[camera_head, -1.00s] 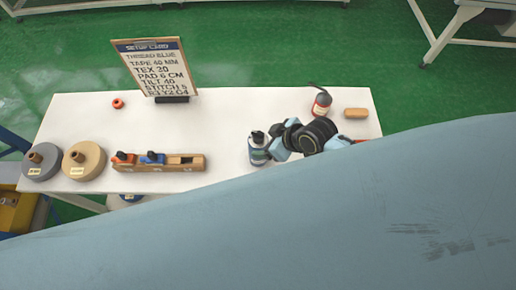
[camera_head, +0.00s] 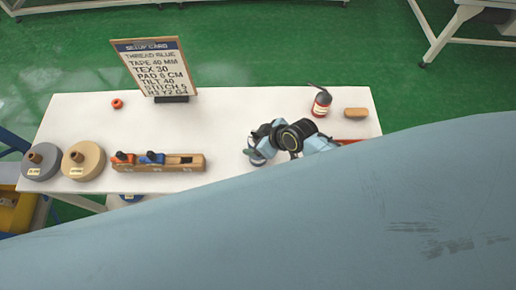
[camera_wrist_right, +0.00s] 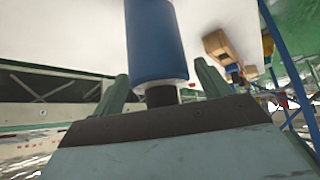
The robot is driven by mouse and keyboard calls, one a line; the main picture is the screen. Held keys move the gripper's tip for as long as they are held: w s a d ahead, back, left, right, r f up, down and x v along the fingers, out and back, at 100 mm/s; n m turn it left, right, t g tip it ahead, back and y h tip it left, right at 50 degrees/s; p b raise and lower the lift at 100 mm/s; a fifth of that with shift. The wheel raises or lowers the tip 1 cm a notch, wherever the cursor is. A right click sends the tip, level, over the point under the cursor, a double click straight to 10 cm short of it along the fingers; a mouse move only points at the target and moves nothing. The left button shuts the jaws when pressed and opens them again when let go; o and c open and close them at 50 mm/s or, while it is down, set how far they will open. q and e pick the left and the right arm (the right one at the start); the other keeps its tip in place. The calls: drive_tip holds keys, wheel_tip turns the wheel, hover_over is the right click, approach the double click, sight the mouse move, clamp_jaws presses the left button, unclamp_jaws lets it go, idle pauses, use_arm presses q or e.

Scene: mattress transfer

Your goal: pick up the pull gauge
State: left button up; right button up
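No thing in view is clearly marked as the pull gauge. A small upright bottle-like thing (camera_head: 257,161) stands near the table's front edge, mostly covered by my right gripper (camera_head: 262,146) in the head view. In the right wrist view it is a blue cylinder (camera_wrist_right: 156,42) with a white rim and a dark neck. It lies between the two spread green fingers, with gaps visible beside the neck. A red thing (camera_head: 352,142) shows only in part behind my right arm. My left gripper is not in view.
On the white table (camera_head: 220,120) are a red and black can (camera_head: 320,103), a wooden block (camera_head: 356,113), a setup card (camera_head: 157,68), an orange ring (camera_head: 117,104), a wooden holder (camera_head: 185,163) and two spools (camera_head: 83,160).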

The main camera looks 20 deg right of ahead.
clamp_jaws()
idle(0.3)
drive_tip(key=shift+r, duration=0.15)
